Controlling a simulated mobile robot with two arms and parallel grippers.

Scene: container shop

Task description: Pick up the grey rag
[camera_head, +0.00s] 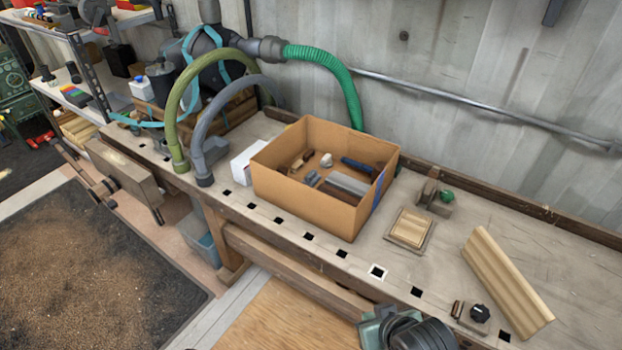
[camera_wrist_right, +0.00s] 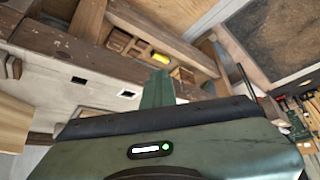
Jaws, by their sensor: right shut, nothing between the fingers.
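I cannot make out a grey rag for sure in either view. Some grey pieces (camera_head: 347,184) lie in the open cardboard box (camera_head: 305,200) on the workbench, but they look stiff and block-like. My right gripper (camera_wrist_right: 157,88) shows in the right wrist view as a green finger piece, shut and empty. In the head view, dark and green parts of my right arm show at the bottom edge, in front of the bench's front edge and apart from the box. My left gripper is in neither view.
The workbench (camera_head: 560,245) carries a wooden moulding (camera_head: 506,280), a small wooden square (camera_head: 411,228), a hand plane (camera_head: 432,197) and a black knob (camera_head: 480,313). A green hose (camera_head: 335,75) stands behind the box. The bench top right of the wooden square is partly bare.

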